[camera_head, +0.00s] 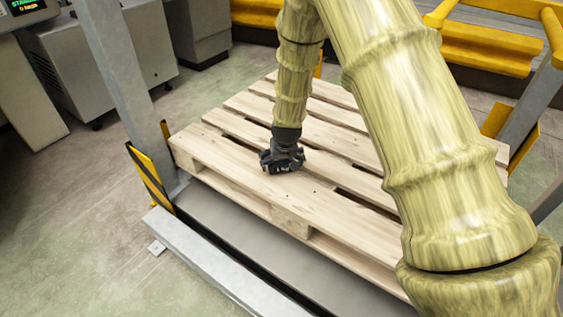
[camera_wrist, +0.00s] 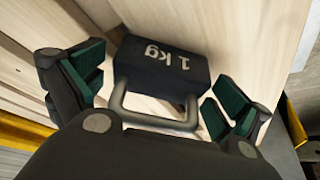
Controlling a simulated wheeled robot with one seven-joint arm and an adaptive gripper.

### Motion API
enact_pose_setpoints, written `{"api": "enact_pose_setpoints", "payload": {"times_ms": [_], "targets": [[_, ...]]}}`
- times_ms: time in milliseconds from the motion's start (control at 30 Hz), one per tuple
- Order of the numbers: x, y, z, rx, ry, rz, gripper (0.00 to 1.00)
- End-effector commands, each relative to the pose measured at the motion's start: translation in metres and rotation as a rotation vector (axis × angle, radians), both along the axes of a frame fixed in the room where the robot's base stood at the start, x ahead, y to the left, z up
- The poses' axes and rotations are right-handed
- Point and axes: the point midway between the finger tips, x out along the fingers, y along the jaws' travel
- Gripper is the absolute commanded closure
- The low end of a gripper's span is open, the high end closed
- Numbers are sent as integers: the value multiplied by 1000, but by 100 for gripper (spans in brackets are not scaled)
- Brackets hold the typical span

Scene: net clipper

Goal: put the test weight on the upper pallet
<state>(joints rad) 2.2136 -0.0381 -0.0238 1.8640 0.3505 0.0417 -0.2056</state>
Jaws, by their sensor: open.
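The test weight (camera_wrist: 158,66) is a dark block marked "1 kg" with a grey loop handle, seen in the wrist view. It rests on the light wooden boards of a pallet (camera_head: 235,146). My gripper (camera_head: 282,163) is low over the pallet's near left part in the head view. In the wrist view my gripper (camera_wrist: 150,95) is open, with one green-padded finger on each side of the weight's handle. Gaps show between the pads and the handle. In the head view the weight is hidden by my gripper. Only one pallet is clearly in view.
A grey post (camera_head: 118,85) with a black and yellow guard (camera_head: 150,178) stands at the pallet's left corner. Yellow rails (camera_head: 485,48) run behind. A grey beam (camera_head: 215,262) lies along the front. Grey machines (camera_head: 95,60) stand at the upper left. The pallet top around my gripper looks bare.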

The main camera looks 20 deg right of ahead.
Motion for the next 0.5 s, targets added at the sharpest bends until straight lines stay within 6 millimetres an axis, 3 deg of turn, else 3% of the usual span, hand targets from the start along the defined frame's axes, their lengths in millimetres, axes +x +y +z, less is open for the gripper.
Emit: {"api": "enact_pose_setpoints", "payload": {"times_ms": [233, 500], "targets": [[-2, 0, 9, 0, 0, 0, 0], [-18, 2, 52, 0, -1, 0, 0]]}}
